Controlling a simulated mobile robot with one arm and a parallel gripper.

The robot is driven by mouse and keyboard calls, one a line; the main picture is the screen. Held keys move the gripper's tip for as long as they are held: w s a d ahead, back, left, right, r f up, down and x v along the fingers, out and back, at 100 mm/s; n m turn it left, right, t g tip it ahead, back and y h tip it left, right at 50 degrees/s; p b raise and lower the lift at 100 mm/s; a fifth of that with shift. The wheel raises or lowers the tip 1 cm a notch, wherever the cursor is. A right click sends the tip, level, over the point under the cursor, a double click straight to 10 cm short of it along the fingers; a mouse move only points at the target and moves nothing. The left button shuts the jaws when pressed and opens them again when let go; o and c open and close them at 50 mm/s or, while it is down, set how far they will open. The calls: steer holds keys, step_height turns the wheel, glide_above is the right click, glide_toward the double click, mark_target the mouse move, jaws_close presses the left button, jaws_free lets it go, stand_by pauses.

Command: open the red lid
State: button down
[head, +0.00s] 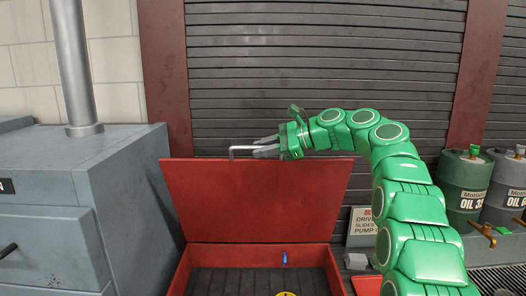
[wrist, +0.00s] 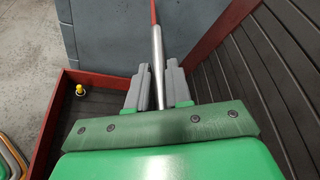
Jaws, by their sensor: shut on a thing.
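The red lid (head: 255,200) stands raised, close to upright, at the back of the red box (head: 225,256) in the head view. A silver bar handle (head: 240,148) is at the lid's top edge. My gripper (head: 264,147) reaches it from the right and is shut on the handle. In the wrist view the silver handle (wrist: 157,52) runs between the two grey fingers of my gripper (wrist: 159,78). A thin red strip of the lid (wrist: 153,12) shows beyond it. The exact finger contact is hard to see.
A grey-blue cabinet (head: 60,210) stands left of the box. Behind is a dark slatted shutter (head: 320,60). Oil drums (head: 464,185) and a sign (head: 361,228) are at the right. A small blue thing (head: 284,257) is at the box's back wall.

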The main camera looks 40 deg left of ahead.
steer(key=shift+w+a+r, duration=0.1)
steer(key=shift+w, duration=0.05)
stand_by(0.6)
steer(key=c, duration=1.1)
jaws_free()
